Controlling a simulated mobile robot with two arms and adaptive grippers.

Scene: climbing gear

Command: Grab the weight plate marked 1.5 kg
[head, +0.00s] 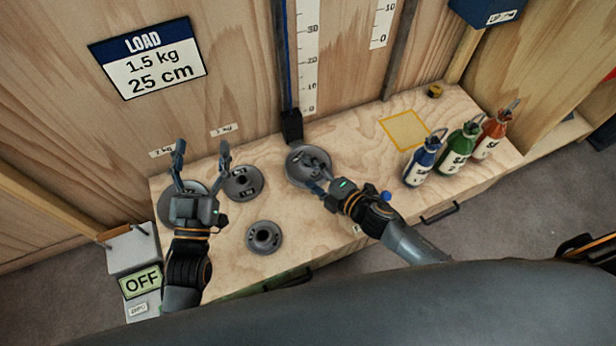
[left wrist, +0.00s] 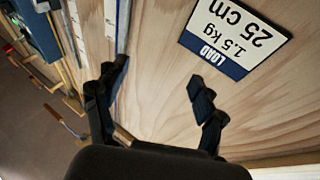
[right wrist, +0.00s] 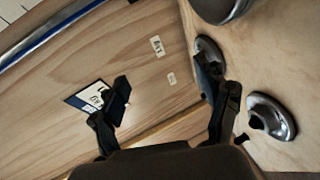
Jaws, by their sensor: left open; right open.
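Several round grey weight plates lie on the wooden bench top (head: 345,140). One plate (head: 243,183) lies between my two grippers, one (head: 264,237) lies nearer the front, and one (head: 165,207) is partly hidden by my left gripper (head: 202,150). The largest-looking plate (head: 299,168) is partly covered by my right gripper (head: 314,174). The markings are too small to tell which reads 1.5 kg. My left gripper is open and empty, fingers toward the wall. My right gripper is open above the large plate. In the right wrist view, a plate (right wrist: 280,112) shows beside its finger.
A wall sign (head: 152,66) reads LOAD 1.5 kg, 25 cm. Blue, green and red bottles (head: 455,152) stand at the right, near a yellow square (head: 404,130). A vertical rail with a scale (head: 308,60) rises behind. A device reading OFF (head: 140,281) is at the left.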

